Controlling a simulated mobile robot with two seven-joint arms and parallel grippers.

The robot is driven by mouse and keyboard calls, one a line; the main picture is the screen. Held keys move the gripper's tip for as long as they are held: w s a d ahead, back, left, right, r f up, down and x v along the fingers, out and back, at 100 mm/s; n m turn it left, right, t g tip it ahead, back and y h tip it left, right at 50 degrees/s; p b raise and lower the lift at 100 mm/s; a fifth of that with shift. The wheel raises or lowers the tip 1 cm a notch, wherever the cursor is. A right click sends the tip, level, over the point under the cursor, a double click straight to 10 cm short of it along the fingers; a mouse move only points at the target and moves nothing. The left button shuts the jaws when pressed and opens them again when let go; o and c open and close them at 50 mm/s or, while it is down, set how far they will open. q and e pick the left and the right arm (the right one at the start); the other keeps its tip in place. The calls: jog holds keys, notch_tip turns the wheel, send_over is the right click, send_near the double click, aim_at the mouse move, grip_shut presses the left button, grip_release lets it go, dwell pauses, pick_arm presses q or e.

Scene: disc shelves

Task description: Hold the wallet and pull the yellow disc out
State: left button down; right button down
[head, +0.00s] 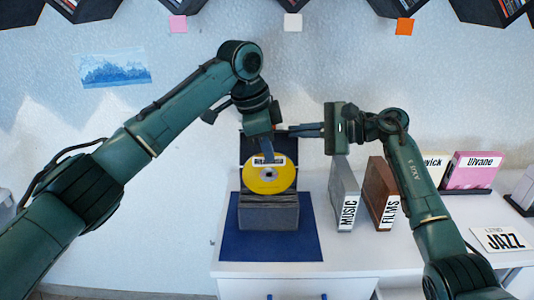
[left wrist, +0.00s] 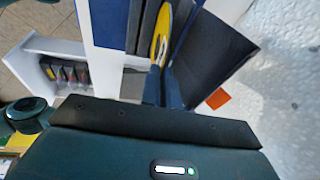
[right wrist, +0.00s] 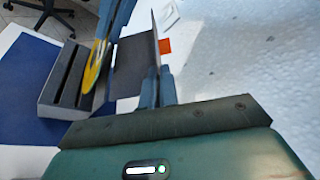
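The wallet is a grey slotted block (head: 268,215) with a dark upright panel (head: 247,147) behind it, standing on a blue mat (head: 308,245). The yellow disc (head: 270,183) stands upright in front of the panel, its lower edge at the slots; how deep it sits is unclear. My left gripper (head: 268,155) comes from above, its fingers shut on the disc's upper edge; the left wrist view shows the disc (left wrist: 160,38) between them. My right gripper (head: 290,130) reaches from the right, its fingers shut on the panel's edge, also seen in the right wrist view (right wrist: 135,65).
A grey MUSIC box (head: 343,195) and a brown FILMS box (head: 380,190) stand just right of the mat. A pink case (head: 470,170) and a JAZZ card (head: 500,239) are farther right. Dark shelves (head: 90,8) hang along the top of the wall.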

pick_arm(q)
jog(key=shift+r, duration=1.8)
pick_arm(e)
jog(key=shift+f, duration=0.3)
jog(key=c, duration=1.6)
grip_release()
jog(key=shift+r, duration=0.15)
jog(key=shift+d+r, duration=0.1)
